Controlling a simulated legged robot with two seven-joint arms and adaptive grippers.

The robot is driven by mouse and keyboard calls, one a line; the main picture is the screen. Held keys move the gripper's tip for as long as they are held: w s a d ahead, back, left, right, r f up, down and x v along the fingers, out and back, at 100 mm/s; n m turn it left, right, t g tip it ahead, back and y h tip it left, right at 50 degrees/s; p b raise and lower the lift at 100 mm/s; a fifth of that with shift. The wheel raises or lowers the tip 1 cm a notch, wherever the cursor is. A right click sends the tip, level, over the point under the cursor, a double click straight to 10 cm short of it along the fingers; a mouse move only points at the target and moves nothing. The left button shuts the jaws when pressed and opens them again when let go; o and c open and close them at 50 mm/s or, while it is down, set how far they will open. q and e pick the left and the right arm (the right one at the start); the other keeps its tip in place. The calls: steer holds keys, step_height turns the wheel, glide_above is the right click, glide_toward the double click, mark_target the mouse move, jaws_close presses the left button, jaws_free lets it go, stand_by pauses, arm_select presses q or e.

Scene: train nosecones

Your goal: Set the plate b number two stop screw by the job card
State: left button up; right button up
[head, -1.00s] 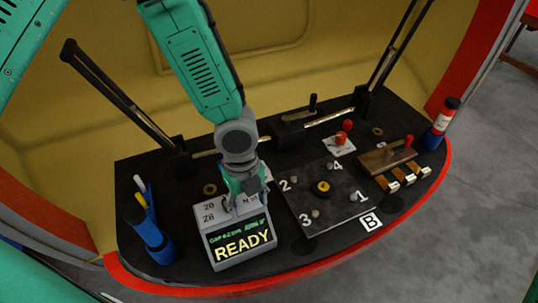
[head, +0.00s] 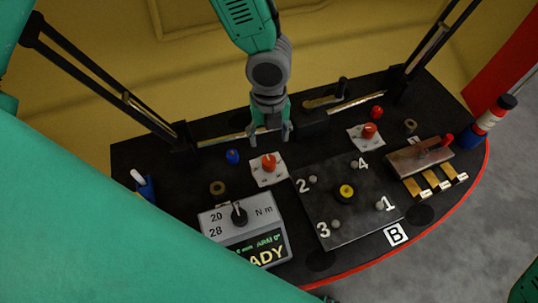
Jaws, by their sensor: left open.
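Plate B (head: 335,225) is a dark square plate with a "B" label (head: 396,235) at its lower right. Its number two screw (head: 313,179) is a small grey head at the upper left corner, beside the white "2". My left gripper (head: 270,138) is open and empty, pointing down behind an orange-red knob (head: 269,161) on a white card. My right gripper is out of view. I cannot make out a job card.
A grey torque box (head: 272,224) with a black knob (head: 239,214), marks 20 and 28 N m and a partly hidden display stands left of the plate. A second red knob (head: 369,130), a blue knob (head: 232,157) and a wooden block (head: 419,155) stand around. My green arm link covers the lower left.

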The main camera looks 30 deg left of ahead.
mark_target(269, 159)
arm_select(q)
steer(key=f, duration=0.2)
steer(key=f+b, duration=0.1)
steer(key=f, duration=0.3)
steer(key=shift+w+d+f, duration=0.1)
steer(key=shift+d+f, duration=0.1)
steer(key=shift+d, duration=0.1)
steer(key=f, duration=0.2)
steer(key=f+b, duration=0.1)
steer(key=f, duration=0.1)
steer(key=shift+a, duration=0.4)
steer(key=shift+a+f+b, duration=0.1)
steer(key=shift+f+b, duration=0.2)
steer(key=shift+f, duration=0.5)
steer(key=shift+d+r, duration=0.1)
steer(key=shift+d, duration=0.25)
steer(key=shift+c, duration=0.3)
steer(key=c, duration=1.1)
steer(key=shift+o, duration=0.2)
steer(key=shift+a, duration=0.15)
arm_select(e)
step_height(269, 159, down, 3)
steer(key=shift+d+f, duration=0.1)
